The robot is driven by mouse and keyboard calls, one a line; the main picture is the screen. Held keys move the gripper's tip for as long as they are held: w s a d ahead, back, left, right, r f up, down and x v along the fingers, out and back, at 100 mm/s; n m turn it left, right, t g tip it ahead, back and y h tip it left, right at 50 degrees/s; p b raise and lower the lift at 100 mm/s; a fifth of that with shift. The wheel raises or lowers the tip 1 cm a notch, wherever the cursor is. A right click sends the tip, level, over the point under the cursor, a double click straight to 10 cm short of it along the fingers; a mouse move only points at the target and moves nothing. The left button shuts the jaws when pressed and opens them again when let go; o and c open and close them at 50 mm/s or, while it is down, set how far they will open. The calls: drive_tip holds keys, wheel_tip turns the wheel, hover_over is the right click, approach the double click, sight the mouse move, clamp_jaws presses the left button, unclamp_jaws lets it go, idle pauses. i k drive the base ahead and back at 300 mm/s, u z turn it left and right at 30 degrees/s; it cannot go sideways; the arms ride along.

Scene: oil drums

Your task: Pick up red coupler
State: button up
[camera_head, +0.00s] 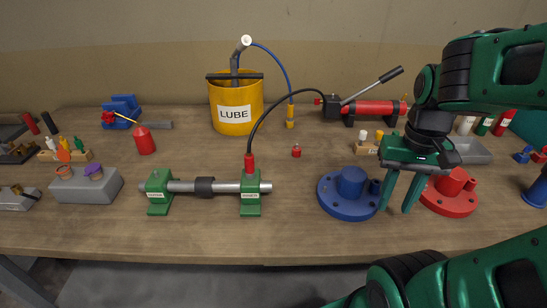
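A red coupler (249,163) is on the end of a black hose and stands upright on the right green block (250,196) of a cylinder stand. A small separate red piece (296,151) stands on the table to the right of it; I cannot tell what it is. My gripper (396,209) points down with two green fingers apart and nothing visible between them. It is far to the right of the hose coupler, between a blue flange (350,184) and a red flange (455,186). I cannot tell its exact height over the table.
The black hose arches from a red hand pump (372,107) at the back. A yellow LUBE bucket (235,118) stands behind the coupler, with a blue hose ending in a yellow fitting (290,122). A red cone-topped can (145,141) is at left. The front strip of table is clear.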

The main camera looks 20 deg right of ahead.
sight(248, 158)
drive_tip(key=z, duration=1.4)
drive_tip(key=k, duration=1.3)
drive_tip(key=u, duration=1.8)
drive_tip(key=i, duration=1)
drive_tip(key=z, duration=0.05)
